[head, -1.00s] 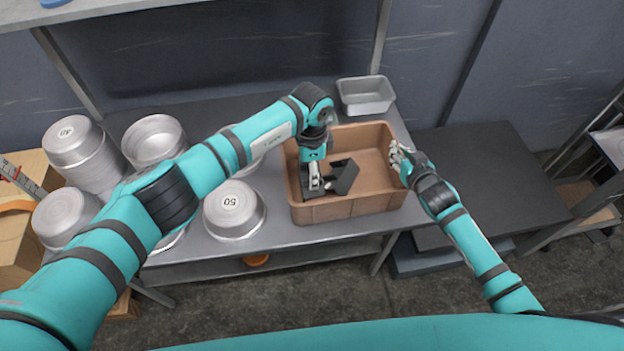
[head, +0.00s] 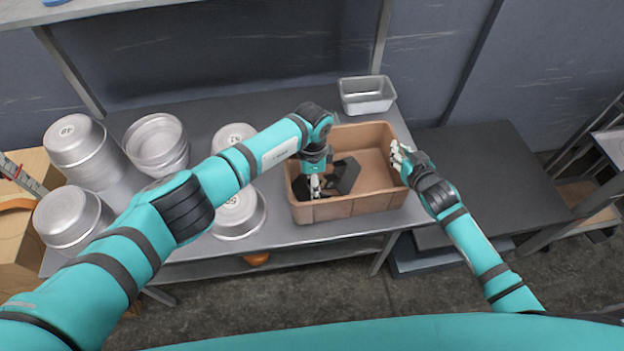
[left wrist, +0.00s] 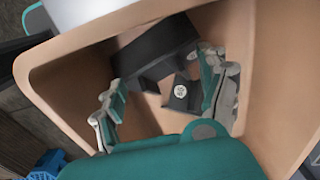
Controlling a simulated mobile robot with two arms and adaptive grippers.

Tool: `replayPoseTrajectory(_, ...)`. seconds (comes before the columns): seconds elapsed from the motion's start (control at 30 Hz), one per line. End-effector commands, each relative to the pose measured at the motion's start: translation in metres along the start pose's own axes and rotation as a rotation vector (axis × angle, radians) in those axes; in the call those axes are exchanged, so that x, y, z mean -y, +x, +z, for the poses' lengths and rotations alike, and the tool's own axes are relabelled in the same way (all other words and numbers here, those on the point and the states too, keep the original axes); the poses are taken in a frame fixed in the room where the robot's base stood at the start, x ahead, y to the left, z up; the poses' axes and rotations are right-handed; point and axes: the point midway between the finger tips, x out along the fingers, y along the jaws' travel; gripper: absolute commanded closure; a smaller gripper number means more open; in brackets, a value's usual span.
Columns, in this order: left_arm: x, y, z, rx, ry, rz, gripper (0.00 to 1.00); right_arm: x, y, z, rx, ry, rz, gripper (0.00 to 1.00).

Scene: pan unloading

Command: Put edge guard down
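A black angled edge guard (head: 346,175) lies in the tan bin (head: 350,208), right of my left gripper (head: 315,187). In the left wrist view the edge guard (left wrist: 155,48) shows beyond the fingers, with a smaller dark part bearing a round white label (left wrist: 181,92) below it. I cannot tell whether these are one piece. My left gripper (left wrist: 163,100) is inside the bin with its fingers spread wide and a gap to the dark parts. My right gripper (head: 400,158) is at the bin's right rim; I cannot tell whether it grips the rim.
Several round metal pans (head: 85,150) stand stacked on the grey table (head: 280,236), left of the bin. An empty metal loaf pan (head: 366,94) stands behind the bin. A dark low table (head: 490,190) is to the right. The bin's right half is clear.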

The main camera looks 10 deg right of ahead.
Motion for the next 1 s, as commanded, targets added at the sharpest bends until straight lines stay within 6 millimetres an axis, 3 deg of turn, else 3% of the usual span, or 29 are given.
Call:
replayPoseTrajectory(0.37, 0.000, -0.007, 0.000, 0.000, 0.000, -0.001, 0.21, 0.000, 0.000, 0.001, 0.003, -0.001, 0.001, 1.00)
replayPoseTrajectory(0.8, 0.001, -0.093, 0.000, -0.002, 0.001, -0.003, 0.21, 0.000, 0.000, 0.001, 0.003, -0.001, 0.001, 1.00)
replayPoseTrajectory(1.0, 0.000, -0.117, 0.000, 0.000, -0.001, -0.001, 0.21, 0.000, 0.000, 0.001, 0.003, -0.001, 0.001, 1.00)
